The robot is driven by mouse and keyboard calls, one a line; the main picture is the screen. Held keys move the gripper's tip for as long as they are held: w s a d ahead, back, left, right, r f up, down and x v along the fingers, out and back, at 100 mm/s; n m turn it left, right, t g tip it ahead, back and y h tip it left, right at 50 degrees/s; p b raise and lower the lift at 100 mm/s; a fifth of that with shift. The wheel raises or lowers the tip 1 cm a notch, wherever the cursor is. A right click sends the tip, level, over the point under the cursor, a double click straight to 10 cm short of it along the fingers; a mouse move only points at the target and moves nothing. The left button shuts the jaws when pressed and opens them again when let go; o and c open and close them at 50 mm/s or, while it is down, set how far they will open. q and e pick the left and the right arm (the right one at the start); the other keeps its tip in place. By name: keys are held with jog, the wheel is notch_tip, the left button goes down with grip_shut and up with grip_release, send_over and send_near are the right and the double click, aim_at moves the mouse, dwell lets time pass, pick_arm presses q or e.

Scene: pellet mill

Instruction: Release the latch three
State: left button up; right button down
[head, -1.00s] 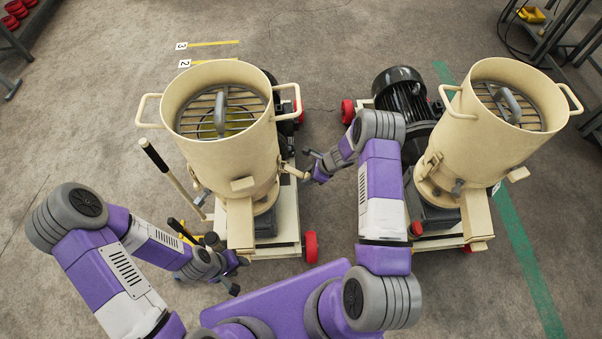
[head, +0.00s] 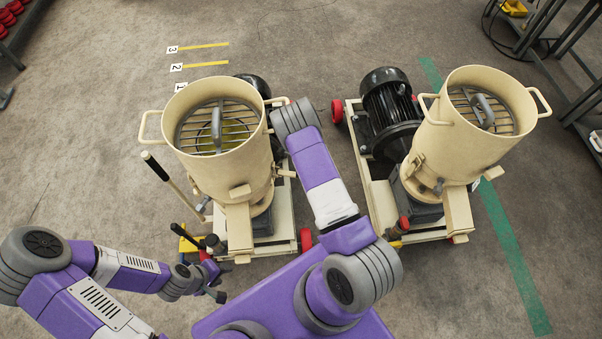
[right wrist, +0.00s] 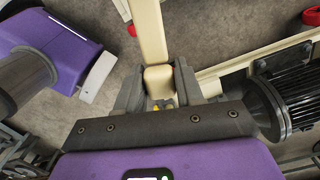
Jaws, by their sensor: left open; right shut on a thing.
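The left mill's cream hopper (head: 225,150) stands upright on a wheeled cream frame. A cream block (head: 240,191) projects at its front and a small cream lever (head: 285,173) at its right side; I cannot read any latch number. My left gripper (head: 212,285) is open and empty, low and left of the mill's front. In the head view my right gripper is hidden by my own arm. In the right wrist view my right gripper (right wrist: 158,92) is shut on a cream lever end (right wrist: 158,76), with a finger on each side. I cannot tell how far the lever has turned.
A second mill (head: 465,125) with a black motor (head: 388,98) stands on the right. A black-gripped rod (head: 170,180) leans by the left mill. Floor strips labelled 2 and 3 (head: 200,46) lie behind it. Bare floor is at the left.

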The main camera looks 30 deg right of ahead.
jog(key=c, duration=0.8)
grip_release()
jog(key=shift+f, duration=0.1)
jog(key=r, duration=0.4)
jog(key=r+p, duration=0.1)
jog(key=r, duration=0.2)
jog(key=shift+s+d+r, duration=0.15)
jog(key=shift+s+r, duration=0.05)
jog(key=shift+r, duration=0.15)
jog(key=shift+f, duration=0.1)
